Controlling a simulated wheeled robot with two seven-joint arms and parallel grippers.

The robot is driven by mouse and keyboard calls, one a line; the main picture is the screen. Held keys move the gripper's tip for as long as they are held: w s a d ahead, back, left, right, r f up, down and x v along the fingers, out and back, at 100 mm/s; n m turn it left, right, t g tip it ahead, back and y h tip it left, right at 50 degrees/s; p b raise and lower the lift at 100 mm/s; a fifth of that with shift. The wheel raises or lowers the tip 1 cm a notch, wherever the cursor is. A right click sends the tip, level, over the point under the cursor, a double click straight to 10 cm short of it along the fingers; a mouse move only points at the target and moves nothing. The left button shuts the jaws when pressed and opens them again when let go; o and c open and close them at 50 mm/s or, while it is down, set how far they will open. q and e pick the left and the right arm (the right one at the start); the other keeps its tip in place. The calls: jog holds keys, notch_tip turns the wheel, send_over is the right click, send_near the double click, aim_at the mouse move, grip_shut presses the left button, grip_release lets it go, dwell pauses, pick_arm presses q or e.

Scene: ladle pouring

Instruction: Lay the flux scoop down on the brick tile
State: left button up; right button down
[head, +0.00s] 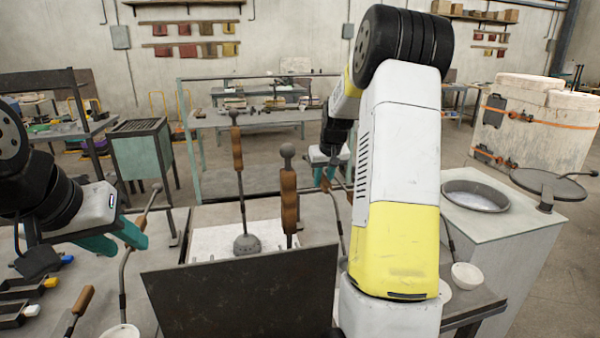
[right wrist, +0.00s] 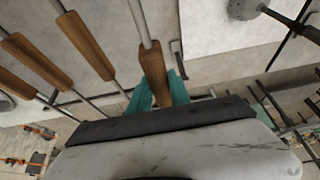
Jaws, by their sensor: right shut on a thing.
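My right gripper (right wrist: 160,92) is shut on the wooden handle of a long tool (right wrist: 152,66), with a teal finger on each side. The tool's metal rod runs on away from the fingers; its head is hidden, so I cannot tell for sure that it is the flux scoop. In the head view my right gripper (head: 324,172) is beyond my own forearm, over the right of the bench. My left gripper (head: 115,240) has its teal fingers apart, near a leaning ball-ended tool (head: 144,217). I cannot single out the brick tile.
Upright wooden-handled tools (head: 238,158) (head: 288,198) stand behind a dark panel (head: 245,292). A small white bowl (head: 467,277) sits at the right bench edge. A round pan (head: 475,196) and a dark lid (head: 548,184) are farther right. Another tool (head: 80,303) lies front left.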

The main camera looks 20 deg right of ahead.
aim_at(327, 182)
jog(key=shift+w+f, duration=0.1)
jog(key=shift+w, duration=0.05)
notch_tip(327, 182, down, 8)
dwell(0.8)
jog(key=shift+f, duration=0.3)
dwell(0.5)
jog(key=c, duration=1.1)
grip_release()
jog(key=v, duration=0.7)
jog(key=shift+r, duration=0.3)
jog(key=shift+s+r, duration=0.15)
jog(key=shift+r, duration=1.6)
jog(key=shift+s+r, duration=0.15)
jog(key=shift+r, duration=1.65)
